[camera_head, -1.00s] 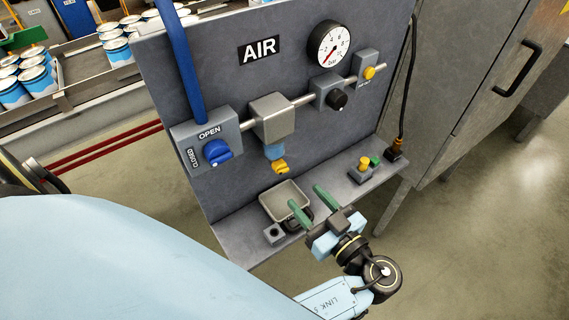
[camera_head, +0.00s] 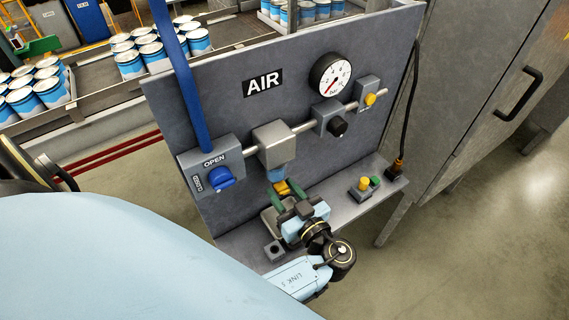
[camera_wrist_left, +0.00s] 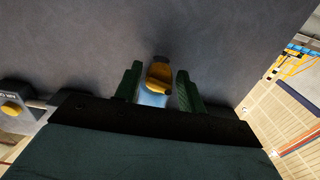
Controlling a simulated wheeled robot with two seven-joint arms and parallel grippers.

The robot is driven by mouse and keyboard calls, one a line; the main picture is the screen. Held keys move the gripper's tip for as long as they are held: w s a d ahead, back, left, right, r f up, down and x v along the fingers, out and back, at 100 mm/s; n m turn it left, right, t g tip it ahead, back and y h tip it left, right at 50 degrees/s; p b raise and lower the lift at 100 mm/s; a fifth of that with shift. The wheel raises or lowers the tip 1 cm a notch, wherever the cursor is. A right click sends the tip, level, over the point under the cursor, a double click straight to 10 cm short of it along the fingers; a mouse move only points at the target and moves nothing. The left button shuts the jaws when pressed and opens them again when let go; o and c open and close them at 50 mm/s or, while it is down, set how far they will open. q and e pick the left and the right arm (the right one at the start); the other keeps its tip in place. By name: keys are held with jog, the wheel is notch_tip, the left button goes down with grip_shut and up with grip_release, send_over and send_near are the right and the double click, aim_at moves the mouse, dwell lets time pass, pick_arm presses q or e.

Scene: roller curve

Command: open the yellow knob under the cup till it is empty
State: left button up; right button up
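The blue cup (camera_head: 277,173) hangs under a grey box on the AIR panel. The yellow knob (camera_head: 283,187) is directly below the cup, partly hidden by my left gripper (camera_head: 287,193). The left gripper has green fingers, which are open. In the left wrist view the yellow knob (camera_wrist_left: 159,73) is between the two fingers, with a gap on each side, and part of the blue cup (camera_wrist_left: 152,98) shows behind it. The cup's contents cannot be made out. My right gripper is not in view.
A grey tray (camera_head: 268,222) sits on the shelf under the gripper, partly covered. A blue valve handle (camera_head: 221,178) is left of the cup. A gauge (camera_head: 330,76), a black knob (camera_head: 338,127) and a yellow button (camera_head: 364,183) are to the right.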

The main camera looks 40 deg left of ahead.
pick_arm(q)
jog(key=c, duration=0.7)
jog(key=shift+m+b, duration=0.45)
jog(key=shift+m, duration=0.25)
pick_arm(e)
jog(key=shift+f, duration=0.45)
pick_arm(q)
jog(key=o, duration=1)
jog(key=shift+d, duration=0.1)
